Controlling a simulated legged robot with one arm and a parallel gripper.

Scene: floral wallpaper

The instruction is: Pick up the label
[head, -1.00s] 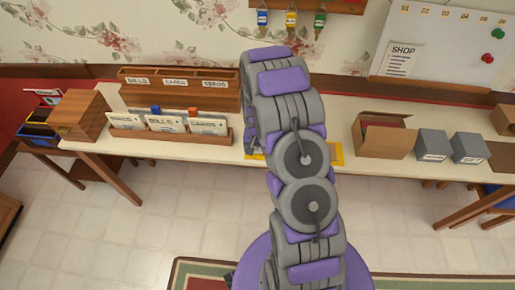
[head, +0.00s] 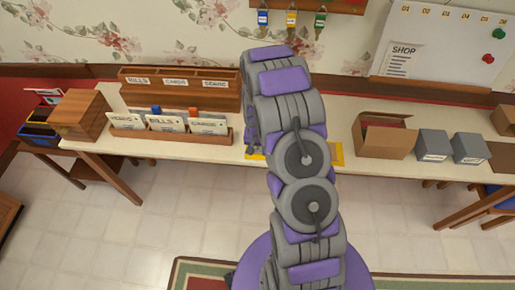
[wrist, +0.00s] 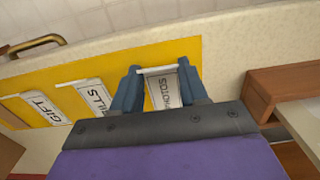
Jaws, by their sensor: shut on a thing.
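In the wrist view my gripper (wrist: 158,72) is shut on a white label (wrist: 165,92) with dark lettering that I cannot read for certain. The label sits between the two blue-grey fingers, over the yellow mat (wrist: 190,48). I cannot tell whether it is clear of the mat. Two other white labels lie on the mat to the left, one reading GIFT (wrist: 38,107) and one reading BILLS (wrist: 95,97). In the head view my arm hides most of the yellow mat (head: 337,154) and the held label.
A wooden rack (head: 160,133) with several labelled cards stands left of my arm, before a wooden organizer (head: 178,96) with compartments. An open cardboard box (head: 383,145) and two grey boxes (head: 432,145) stand to the right on the table (head: 100,149).

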